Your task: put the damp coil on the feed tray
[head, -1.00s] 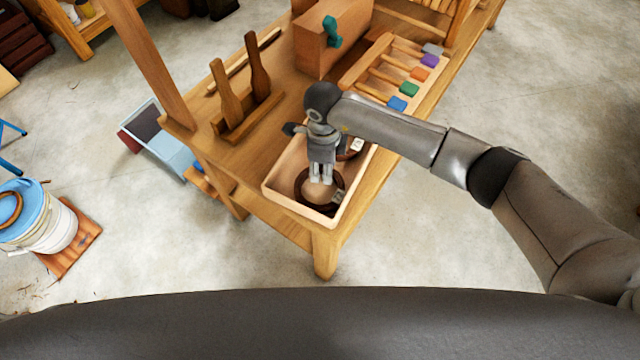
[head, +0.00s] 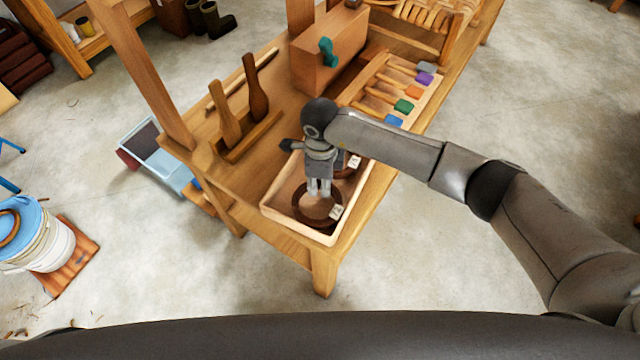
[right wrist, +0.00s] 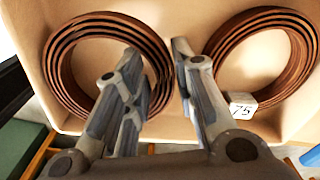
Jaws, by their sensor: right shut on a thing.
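Two dark brown ring-shaped coils are in a pale shallow tray (head: 279,217) at the near end of the wooden bench. My right gripper (head: 319,192) points down at the near coil (head: 297,210), which has a white tag on its right. In the right wrist view, my right gripper (right wrist: 155,55) is shut on the rim of the left coil (right wrist: 105,19), partly hidden behind the fingers. The right coil (right wrist: 258,17) there has a white tag reading 75. In the head view, my arm partly hides the far coil (head: 345,172). I cannot tell which is damp. My left gripper is out of view.
Upright wooden paddles (head: 257,85) stand left of the coil tray. A tool tray (head: 437,92) with colored-ended handles lies behind it, and a wooden block (head: 325,62) with a teal knob stands farther back. A lidded bucket (head: 40,235) is on the floor at left.

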